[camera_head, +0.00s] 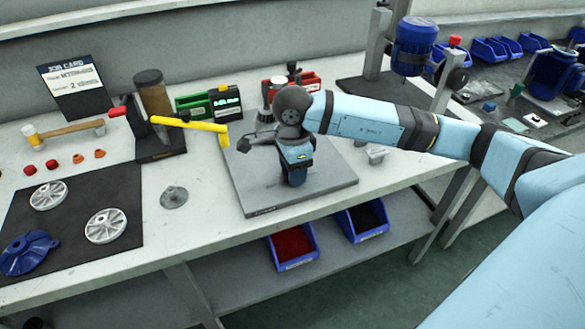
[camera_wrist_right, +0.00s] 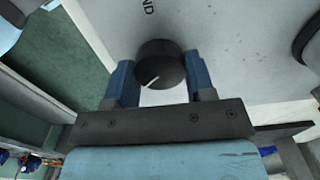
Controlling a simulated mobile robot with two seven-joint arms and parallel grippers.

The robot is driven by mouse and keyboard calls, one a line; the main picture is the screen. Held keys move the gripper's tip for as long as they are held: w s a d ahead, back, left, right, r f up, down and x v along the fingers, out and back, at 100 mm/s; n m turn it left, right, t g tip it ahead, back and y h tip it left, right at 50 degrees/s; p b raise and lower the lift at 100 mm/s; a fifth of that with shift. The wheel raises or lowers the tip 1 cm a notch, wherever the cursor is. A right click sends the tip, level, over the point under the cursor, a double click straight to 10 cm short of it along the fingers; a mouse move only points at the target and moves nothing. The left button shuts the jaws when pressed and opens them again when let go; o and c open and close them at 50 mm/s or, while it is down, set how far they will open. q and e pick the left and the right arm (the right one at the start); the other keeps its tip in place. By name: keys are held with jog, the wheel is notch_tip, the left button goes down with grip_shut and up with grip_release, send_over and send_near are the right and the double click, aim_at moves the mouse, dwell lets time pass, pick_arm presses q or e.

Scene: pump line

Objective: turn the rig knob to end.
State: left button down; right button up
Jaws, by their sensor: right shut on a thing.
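The rig knob (camera_wrist_right: 160,65) is a round black knob with a white pointer line on its face. In the right wrist view it sits between the two blue fingers of my right gripper (camera_wrist_right: 159,82), which is shut on it. The pointer line slants to the lower left there. Letters reading "ND" stand on the pale panel (camera_wrist_right: 225,25) above the knob, partly cut off. In the head view my right gripper (camera_head: 295,178) points down over the grey plate (camera_head: 335,188), and the knob is hidden by my wrist. My left gripper is not in view.
A yellow bar (camera_head: 190,124) reaches from a dark stand toward the plate's left. Green and red boxes (camera_head: 226,102) stand behind. A grey cone-shaped part (camera_head: 173,197) lies left of the plate. Blue bins (camera_head: 363,220) sit below the table's front edge.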

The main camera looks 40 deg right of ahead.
jog(key=m, duration=0.4)
jog(key=shift+m, duration=0.4)
jog(key=m, duration=0.3)
jog(key=shift+m, duration=0.3)
jog(key=m+p, duration=0.1)
jog(key=m, duration=0.3)
jog(key=shift+r, duration=0.1)
jog(key=m, duration=0.4)
jog(key=shift+p, duration=0.35)
jog(key=m, duration=0.2)
jog(key=shift+m+p, duration=0.4)
jog(key=m+p, duration=0.1)
jog(key=m, duration=0.2)
jog(key=shift+m+p, duration=0.45)
jog(key=shift+m, duration=0.65)
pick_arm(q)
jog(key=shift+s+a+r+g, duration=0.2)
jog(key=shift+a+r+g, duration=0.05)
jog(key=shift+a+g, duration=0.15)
pick_arm(e)
jog(key=shift+m, duration=0.4)
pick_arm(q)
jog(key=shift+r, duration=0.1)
